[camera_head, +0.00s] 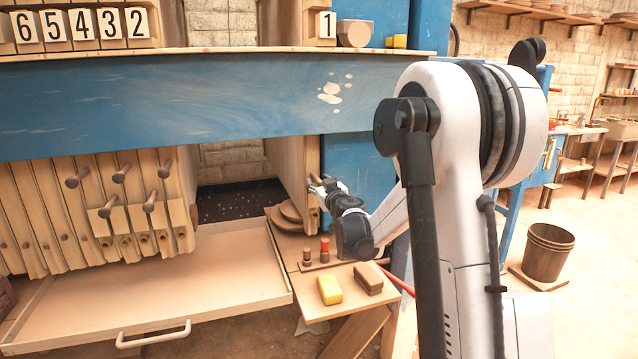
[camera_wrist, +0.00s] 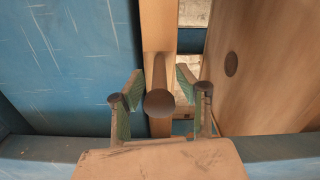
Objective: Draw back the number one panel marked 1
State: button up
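The panel marked 1 has its number plate (camera_head: 326,25) above the blue beam. Its wooden body (camera_head: 287,165) hangs below the beam at the right side of the opening, apart from the other panels. In the wrist view, a dark round knob (camera_wrist: 159,103) sits in front of a narrow wooden edge (camera_wrist: 160,30). My gripper (camera_head: 318,188) is at the front edge of this panel. In the wrist view, my gripper (camera_wrist: 160,90) has its green-padded fingers spread on both sides of the knob, with gaps visible. The knob is mostly hidden in the head view.
Panels marked 2 to 6 (camera_head: 80,25) stand packed at the left, with several protruding handles (camera_head: 120,172). A drawer-like tray (camera_head: 190,275) lies below. A small side shelf (camera_head: 335,300) holds a yellow sponge (camera_head: 329,290) and a brown block (camera_head: 368,278). The opening between panels is clear.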

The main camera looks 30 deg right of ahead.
jog(key=s+a, duration=0.2)
jog(key=s, duration=0.9)
jog(key=shift+s, duration=0.35)
jog(key=shift+r, duration=0.1)
jog(key=s+a+r+m+g+h, duration=0.2)
jog(key=s+a+r, duration=0.1)
jog(key=s, duration=0.3)
jog(key=s+a+r+m+g+h, duration=0.1)
jog(key=s+a+r+m+h, duration=0.15)
jog(key=s, duration=0.25)
jog(key=s+a+f+n+g+y, duration=0.2)
jog(key=s+a+f+g+y, duration=0.2)
jog(key=s+a, duration=0.5)
jog(key=s+a+f+n+g+y, duration=0.2)
jog(key=s+a+f, duration=0.6)
jog(key=s, duration=0.6)
jog(key=shift+s+a+f+n+g+y, duration=0.35)
jog(key=shift+a+g+y, duration=0.4)
jog(key=shift+g+y, duration=0.15)
